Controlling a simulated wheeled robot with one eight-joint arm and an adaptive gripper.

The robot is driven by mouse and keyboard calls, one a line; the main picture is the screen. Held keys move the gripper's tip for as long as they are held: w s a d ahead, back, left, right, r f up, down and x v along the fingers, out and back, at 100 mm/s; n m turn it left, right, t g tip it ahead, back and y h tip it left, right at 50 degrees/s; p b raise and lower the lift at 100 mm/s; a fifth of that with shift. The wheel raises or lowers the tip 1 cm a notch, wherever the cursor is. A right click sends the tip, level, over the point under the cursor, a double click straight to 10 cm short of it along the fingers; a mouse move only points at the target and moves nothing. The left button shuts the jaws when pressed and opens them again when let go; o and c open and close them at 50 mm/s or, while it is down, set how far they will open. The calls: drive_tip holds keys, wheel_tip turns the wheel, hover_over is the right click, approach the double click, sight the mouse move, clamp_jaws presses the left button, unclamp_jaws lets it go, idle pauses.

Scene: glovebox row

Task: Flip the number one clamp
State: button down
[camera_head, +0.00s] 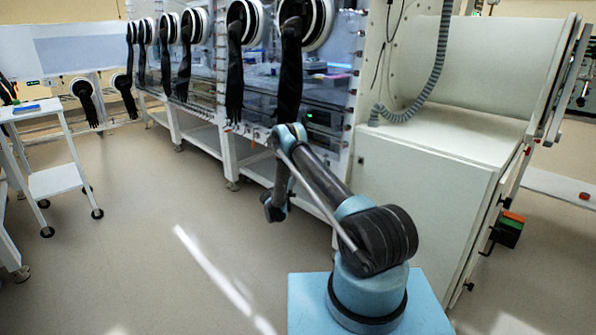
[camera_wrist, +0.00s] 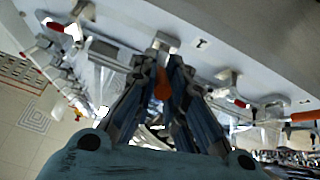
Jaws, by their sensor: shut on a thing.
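In the wrist view my gripper (camera_wrist: 163,70) is shut on a toggle clamp's orange handle (camera_wrist: 162,90), which shows between the two fingers. The metal head of this clamp (camera_wrist: 165,42) sits against a pale flange just beyond the fingertips. Much of the clamp is hidden by the fingers. A small dark mark (camera_wrist: 202,43) is on the flange to its right, and I cannot read it as a number. In the head view my arm reaches to the glovebox front, and the fingers and clamp cannot be made out there.
More clamps line the flange: one with a red tip (camera_wrist: 55,27) at left, one with an orange handle (camera_wrist: 303,117) at right. Black gloves (camera_head: 290,75) hang from the glovebox row. A white cabinet (camera_head: 425,205) stands close right of my arm. Floor at left is clear before a white cart (camera_head: 55,181).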

drive_tip(key=shift+d, duration=0.2)
drive_tip(key=c, duration=1.6)
unclamp_jaws()
drive_tip(key=shift+s+a, duration=0.1)
drive_tip(key=shift+c, duration=0.2)
drive_tip(key=shift+a, duration=0.2)
drive_tip(key=shift+s, duration=0.1)
drive_tip(key=shift+r, duration=4.9)
